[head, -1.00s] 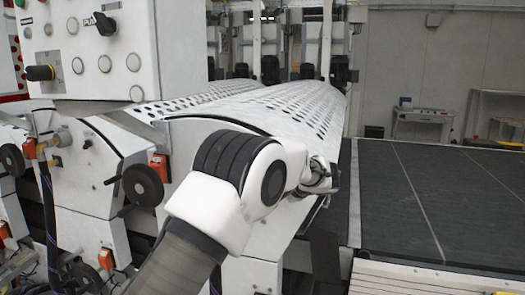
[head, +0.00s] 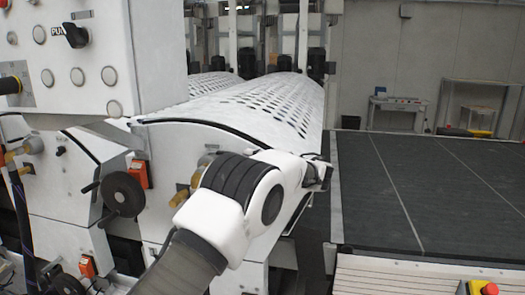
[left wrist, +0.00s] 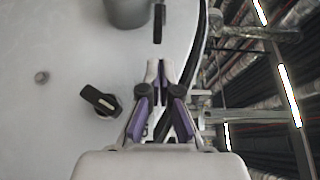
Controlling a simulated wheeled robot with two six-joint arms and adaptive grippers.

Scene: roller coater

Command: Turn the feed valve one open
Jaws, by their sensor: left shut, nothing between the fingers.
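I cannot tell for sure which part is feed valve one. Yellow valve-like handles (head: 182,195) show on the white machine's end face in the head view, partly hidden behind my left arm. In the left wrist view a black knob with a pale stripe (left wrist: 101,101) sits on a light panel, left of my left gripper (left wrist: 159,66). The gripper is shut and empty, with purple finger parts, and is apart from the knob. In the head view the left gripper (head: 321,178) is small and partly hidden by its wrist, beside the perforated cover's right edge. My right gripper is not in view.
A black handwheel (head: 122,194) and an orange-red box (head: 138,172) are on the machine front. A control panel (head: 80,60) hangs upper left. A grey cylinder (left wrist: 127,10) is at the wrist view's top. A dark flat surface (head: 430,200) lies right, with a red button (head: 489,289) near.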

